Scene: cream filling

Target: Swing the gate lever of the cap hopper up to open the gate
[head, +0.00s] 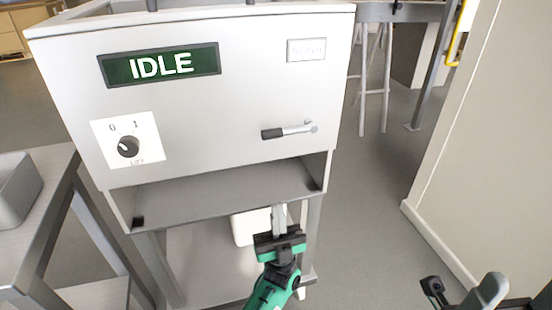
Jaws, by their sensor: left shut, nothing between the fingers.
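The cap hopper (220,95) is a white box-shaped machine with an open recess below its front panel. Its gate lever (290,131) sits on the right of the front panel. The lever lies nearly level, with its round pivot at the right and its dark grip pointing left. My left gripper (279,212), green and black with grey fingers, is below the lever, in front of the recess's lower edge. It is shut and empty, and apart from the lever. Only parts of my right arm show at the bottom right; its fingertips cannot be made out.
The panel bears a green IDLE display (160,65), a rotary knob (128,147) marked LIFT and a small label plate (306,50). A white container (246,229) is partly hidden behind my left gripper. A table (40,215) stands left; open floor and a beige wall (490,140) lie right.

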